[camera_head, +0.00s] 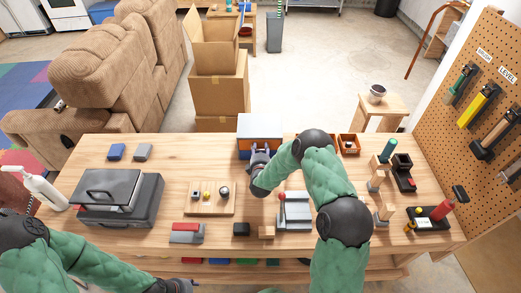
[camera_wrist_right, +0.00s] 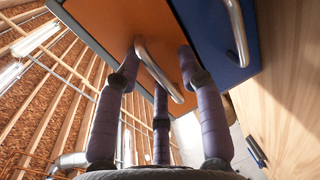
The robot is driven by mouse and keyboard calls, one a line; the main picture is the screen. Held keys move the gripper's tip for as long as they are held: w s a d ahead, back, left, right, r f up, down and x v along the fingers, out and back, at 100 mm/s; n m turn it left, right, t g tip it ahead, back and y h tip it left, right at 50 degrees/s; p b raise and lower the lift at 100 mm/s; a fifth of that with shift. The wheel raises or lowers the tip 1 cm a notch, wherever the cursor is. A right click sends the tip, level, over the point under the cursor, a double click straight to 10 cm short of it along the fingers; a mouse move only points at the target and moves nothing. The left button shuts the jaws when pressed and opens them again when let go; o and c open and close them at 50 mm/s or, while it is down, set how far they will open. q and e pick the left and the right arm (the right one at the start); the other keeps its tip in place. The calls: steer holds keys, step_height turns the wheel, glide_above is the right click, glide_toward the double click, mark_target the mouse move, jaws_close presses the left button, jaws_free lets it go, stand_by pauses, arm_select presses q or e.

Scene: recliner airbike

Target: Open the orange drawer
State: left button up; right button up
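A small cabinet (camera_head: 260,122) with a grey top stands at the back of the workbench. In the right wrist view its orange drawer (camera_wrist_right: 105,25) has a bent metal bar handle (camera_wrist_right: 160,72). The drawer looks closed. My right gripper (camera_head: 260,155) is at the cabinet front. In the wrist view my right gripper (camera_wrist_right: 158,65) has its fingers spread, with the handle between them; one fingertip is close to the bar, and I cannot tell whether they touch. My left gripper (camera_head: 178,286) is partly in view at the bottom edge, its fingers unclear.
A blue drawer (camera_wrist_right: 215,40) with its own handle (camera_wrist_right: 237,32) adjoins the orange one. A wooden board (camera_head: 209,205) with small items lies left of my right gripper, and a grey device with a red lever (camera_head: 294,215) lies below my right arm. A grey case (camera_head: 120,205) stands left.

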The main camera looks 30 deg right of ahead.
jaws_close()
steer(key=f+p+v, duration=0.1)
steer(key=f+v, duration=0.1)
steer(key=v, duration=0.8)
steer(key=shift+s, duration=0.15)
steer(key=shift+o, duration=0.2)
jaws_free()
steer(key=v, duration=0.8)
steer(key=shift+a, duration=0.1)
